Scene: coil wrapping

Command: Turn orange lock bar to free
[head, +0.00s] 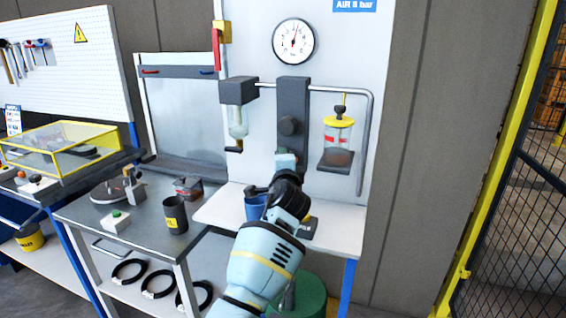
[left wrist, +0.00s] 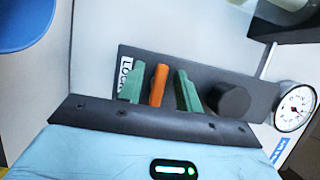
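The orange lock bar (left wrist: 159,86) stands out from a dark grey column (head: 291,92), next to a white label reading LOCK (left wrist: 125,74). In the left wrist view my left gripper (left wrist: 160,72) has its two green fingers on either side of the bar, with a narrow gap showing on each side. The bar lies roughly in line with the fingers. In the head view the left gripper (head: 286,161) is at the lower part of the column, below the round dark knob (head: 289,126), and hides the bar. My right gripper is not in view.
A gauge (head: 293,40) is above the column. A clear jar with a yellow lid (head: 338,131) hangs at right, a clear cylinder (head: 237,122) at left. A blue cup (head: 255,207) stands on the white shelf (head: 345,240). A dark mug (head: 175,214) is on the left bench.

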